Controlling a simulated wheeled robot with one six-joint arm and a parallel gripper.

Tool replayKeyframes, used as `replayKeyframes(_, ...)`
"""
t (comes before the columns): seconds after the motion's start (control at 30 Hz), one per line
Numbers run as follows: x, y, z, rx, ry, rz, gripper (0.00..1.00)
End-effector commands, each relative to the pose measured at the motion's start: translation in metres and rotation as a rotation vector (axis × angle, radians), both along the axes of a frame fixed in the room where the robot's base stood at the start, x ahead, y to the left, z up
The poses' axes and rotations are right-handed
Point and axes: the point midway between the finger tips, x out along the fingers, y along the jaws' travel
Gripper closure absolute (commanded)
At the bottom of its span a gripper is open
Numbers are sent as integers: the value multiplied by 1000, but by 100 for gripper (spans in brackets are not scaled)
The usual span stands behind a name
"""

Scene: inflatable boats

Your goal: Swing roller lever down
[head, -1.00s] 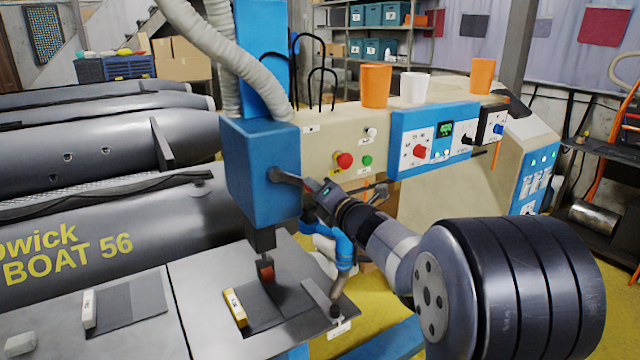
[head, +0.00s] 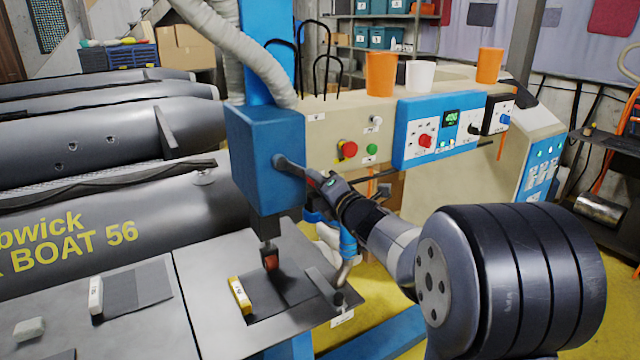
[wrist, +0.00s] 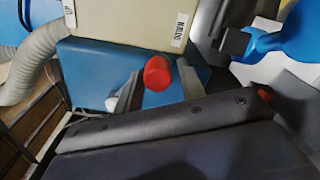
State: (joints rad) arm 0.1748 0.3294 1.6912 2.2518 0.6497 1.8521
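The roller lever (head: 293,167) is a dark bar on the right side of the blue machine head (head: 265,150). In the wrist view its red knob (wrist: 157,73) shows between two grey fingers, in front of a blue panel. My gripper (wrist: 160,88) is at the lever, with its fingers on either side of the knob and a small gap visible. In the head view my gripper (head: 322,181) is at the lever's outer end, and the fingers are too small to read. The red roller (head: 270,258) hangs below the head, above a dark strip on the table.
The wrist view shows UP (wrist: 69,13) and DOWN (wrist: 181,30) labels. A grey hose (wrist: 35,55) runs beside the head. A control panel with a red button (head: 348,149) and cups on top stands behind. The metal table (head: 215,285) lies below, and grey boats lie left.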

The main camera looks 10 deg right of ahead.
Motion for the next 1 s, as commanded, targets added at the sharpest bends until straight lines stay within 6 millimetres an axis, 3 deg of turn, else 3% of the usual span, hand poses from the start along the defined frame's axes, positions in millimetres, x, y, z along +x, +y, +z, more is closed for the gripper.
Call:
replayKeyframes(0.13,0,0,1,-1,-2,0,52)
replayKeyframes(0.47,-6,-3,2,-2,-4,-2,52)
replayKeyframes(1.0,-90,-30,1,-3,-4,-4,52)
